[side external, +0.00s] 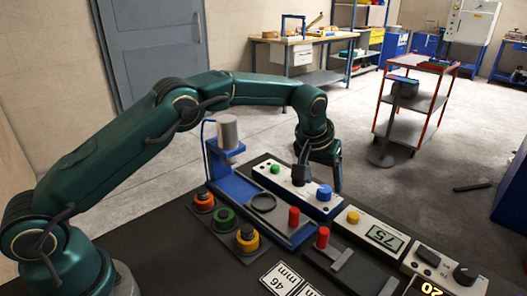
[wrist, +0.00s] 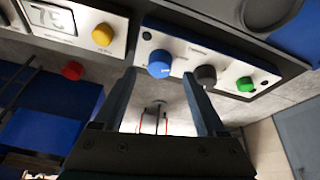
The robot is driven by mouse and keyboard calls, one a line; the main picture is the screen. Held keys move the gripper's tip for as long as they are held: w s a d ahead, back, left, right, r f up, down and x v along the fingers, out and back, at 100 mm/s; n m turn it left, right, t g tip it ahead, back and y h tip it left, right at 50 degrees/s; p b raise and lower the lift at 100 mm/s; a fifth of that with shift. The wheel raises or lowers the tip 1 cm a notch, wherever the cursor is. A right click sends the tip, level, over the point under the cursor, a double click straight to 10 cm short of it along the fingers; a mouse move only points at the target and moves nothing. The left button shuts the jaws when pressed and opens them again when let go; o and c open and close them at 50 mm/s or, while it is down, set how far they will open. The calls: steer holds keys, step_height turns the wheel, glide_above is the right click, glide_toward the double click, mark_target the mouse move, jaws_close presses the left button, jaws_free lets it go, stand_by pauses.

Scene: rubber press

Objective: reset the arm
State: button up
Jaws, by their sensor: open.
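My dark green arm reaches from the left over the bench. My gripper (side external: 319,178) hangs over the far side of the white button panel (side external: 268,181), near its blue button (side external: 324,193). In the wrist view my gripper (wrist: 160,82) has its two fingers apart with nothing between them. I cannot tell whether a finger touches the panel.
A blue press (side external: 222,168) with a grey cylinder (side external: 228,132) stands left of the panel. Orange, green and yellow-topped pieces (side external: 247,239) sit in front. A panel with a display reading 75 (side external: 385,237) and a red-knobbed slide (side external: 322,237) are right. Cards (side external: 283,280) lie in front.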

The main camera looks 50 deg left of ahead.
steer(key=shift+v, duration=1.05)
steer(key=s+a+r+t, duration=0.1)
steer(key=s+a+r, duration=0.15)
steer(key=r, duration=0.55)
steer(key=s+a+r+t, duration=0.1)
steer(key=s+r, duration=0.3)
steer(key=r, duration=0.3)
steer(key=s+a+r, duration=0.2)
steer(key=s, duration=0.8)
steer(key=s+f+m+g, duration=0.1)
steer(key=s+f+m, duration=0.1)
steer(key=s+f, duration=0.7)
steer(key=s, duration=0.4)
steer(key=shift+s+a+f, duration=0.2)
steer(key=shift+a+f, duration=0.05)
steer(key=shift+f, duration=0.05)
